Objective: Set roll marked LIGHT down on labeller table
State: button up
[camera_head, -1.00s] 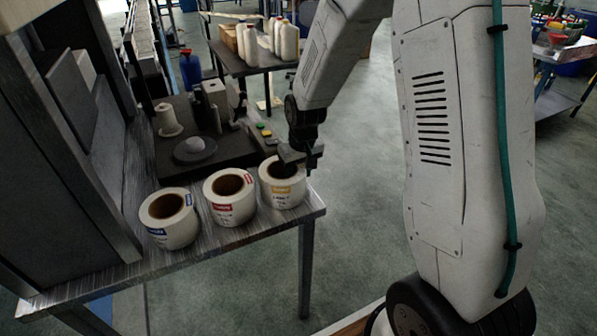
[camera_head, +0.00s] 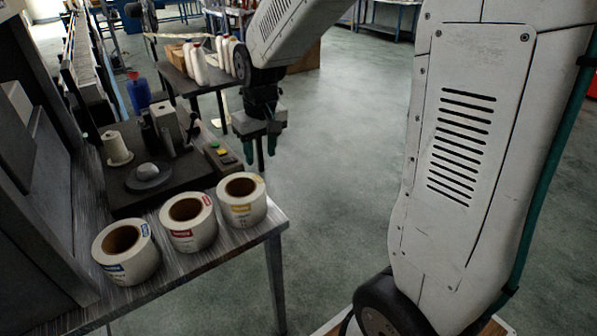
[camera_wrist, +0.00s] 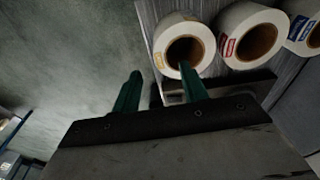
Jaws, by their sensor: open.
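Three white label rolls stand in a row on the labeller table (camera_head: 262,232). The roll with the yellow label (camera_head: 243,206) is at the right end, near the table's corner; its lettering is too small to read surely. The red-label roll (camera_head: 188,226) is in the middle and the blue-label roll (camera_head: 127,256) at the left. My gripper (camera_head: 260,150) is open and empty, beyond and above the yellow-label roll, apart from it. In the wrist view my gripper's green fingers (camera_wrist: 160,75) show below the yellow-label roll (camera_wrist: 182,47), with nothing between them.
The dark labeller base (camera_head: 165,190), with a spool (camera_head: 117,150) and a round disc (camera_head: 149,177), stands just behind the rolls. A second table holding white bottles (camera_head: 225,57) is farther back. Open floor (camera_head: 345,130) lies right of the table.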

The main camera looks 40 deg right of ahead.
jog(key=s+a+r, duration=0.1)
jog(key=s+r, duration=0.3)
jog(key=s, duration=0.9)
jog(key=s+r, duration=0.4)
jog(key=s, duration=0.8)
jog(key=shift+s+a+r, duration=0.35)
jog(key=shift+s+a, duration=0.05)
